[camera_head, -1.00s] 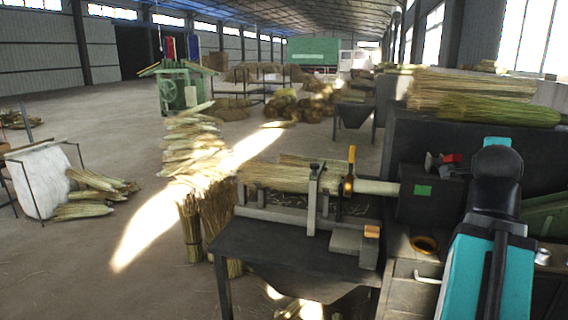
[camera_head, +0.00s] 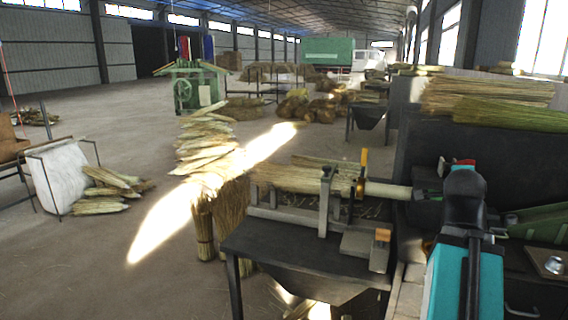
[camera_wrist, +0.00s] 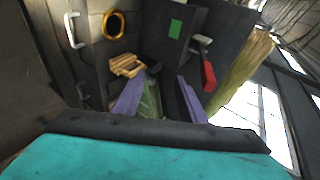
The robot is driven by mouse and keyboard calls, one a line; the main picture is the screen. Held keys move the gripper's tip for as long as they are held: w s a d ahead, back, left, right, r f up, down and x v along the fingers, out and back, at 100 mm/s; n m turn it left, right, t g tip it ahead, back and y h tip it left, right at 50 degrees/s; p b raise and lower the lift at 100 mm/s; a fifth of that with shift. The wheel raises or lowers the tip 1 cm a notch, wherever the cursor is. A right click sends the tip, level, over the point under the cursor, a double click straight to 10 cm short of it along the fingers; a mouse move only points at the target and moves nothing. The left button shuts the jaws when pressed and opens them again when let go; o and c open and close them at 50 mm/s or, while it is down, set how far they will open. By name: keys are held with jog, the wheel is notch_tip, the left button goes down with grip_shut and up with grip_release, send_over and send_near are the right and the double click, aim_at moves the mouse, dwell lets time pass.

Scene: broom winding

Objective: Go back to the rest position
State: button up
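My arm, teal and black, rises at the right of the head view in front of the dark machine cabinet (camera_head: 420,150). My gripper is hidden behind the arm there. In the wrist view my gripper (camera_wrist: 160,100) shows two purple fingers standing apart. No held object is evident between them. Beyond the fingers are a red-handled lever (camera_wrist: 207,75), a slatted wooden piece (camera_wrist: 127,66) and a gold ring (camera_wrist: 114,24) on the machine. A straw bundle (camera_head: 285,178) on a pale handle (camera_head: 388,190) lies in the winding machine, left of my arm.
The dark machine table (camera_head: 290,248) stands left of my arm. Straw stacks (camera_head: 490,96) lie on top of the cabinet. Upright bundles (camera_head: 204,230) stand beside the table. A white-sided rack (camera_head: 62,180) is at far left. Open floor (camera_head: 110,240) lies between.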

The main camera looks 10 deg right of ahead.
jog(key=w+a+f+n+g+y+p, duration=0.15)
jog(key=w+a+f, duration=0.35)
jog(key=f, duration=0.6)
jog(key=w+a+f+n+g+y, duration=0.1)
jog(key=w+a+f+n+y, duration=0.15)
jog(key=a+f, duration=0.75)
jog(key=w+a+f+n+g+y+p, duration=0.1)
jog(key=w+a+f+y, duration=0.2)
jog(key=f, duration=1)
jog(key=s+a+f+n+g+p, duration=0.1)
jog(key=s+a+f+n+g, duration=0.15)
jog(key=s+a+f, duration=0.4)
jog(key=s+a+f+n+g+y+p, duration=0.1)
jog(key=s+a+f+n, duration=0.2)
jog(key=a+f, duration=0.55)
jog(key=s+a+f+n+g+p, duration=0.15)
jog(key=s+a+f, duration=0.3)
jog(key=f, duration=0.55)
jog(key=s+a+f+n+g, duration=0.2)
jog(key=s+a+f+n, duration=0.1)
jog(key=s+f+n, duration=0.2)
jog(key=s+a+f+n+g+y, duration=0.1)
jog(key=s+a+f+n, duration=0.3)
jog(key=s+n, duration=0.5)
jog(key=shift+s+a+f+g, duration=0.3)
jog(key=shift+s+f+g, duration=0.4)
jog(key=shift+s, duration=1.75)
